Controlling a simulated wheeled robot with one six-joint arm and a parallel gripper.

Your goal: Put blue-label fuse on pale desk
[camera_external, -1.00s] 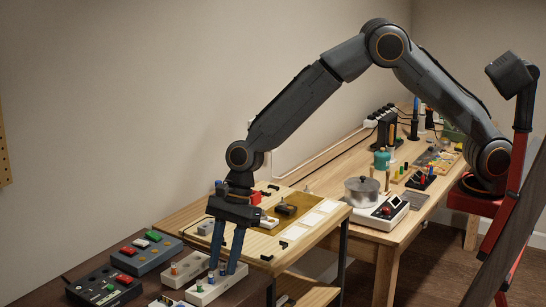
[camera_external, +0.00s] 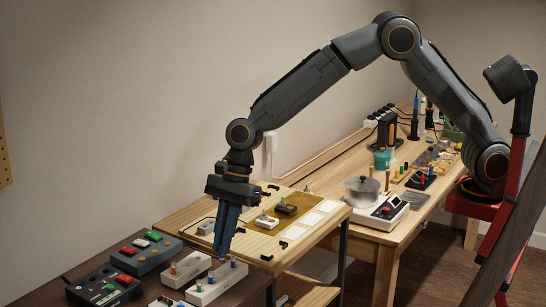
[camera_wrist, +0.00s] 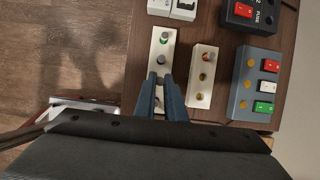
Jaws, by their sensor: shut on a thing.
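My gripper (camera_external: 223,256) is shut, with its fingers close together, just above a long white fuse holder (camera_external: 214,291) on the dark brown table. It also shows in the wrist view (camera_wrist: 167,78) over the left white holder (camera_wrist: 150,82). What is pinched between the fingers is hidden; it seems to be a small fuse, and its label colour cannot be read. Small fuses with coloured bands stand in the holder, one with a blue-purple band (camera_external: 233,262). The pale wooden desk (camera_external: 255,246) lies just behind the gripper.
A second white holder (camera_external: 181,274) stands beside the first. Dark switch boxes (camera_external: 142,251) lie at left. The pale desk bears a tan mat (camera_external: 296,222), small blocks and white squares. A long wooden bench (camera_external: 400,230) with a pot (camera_external: 362,189) extends behind.

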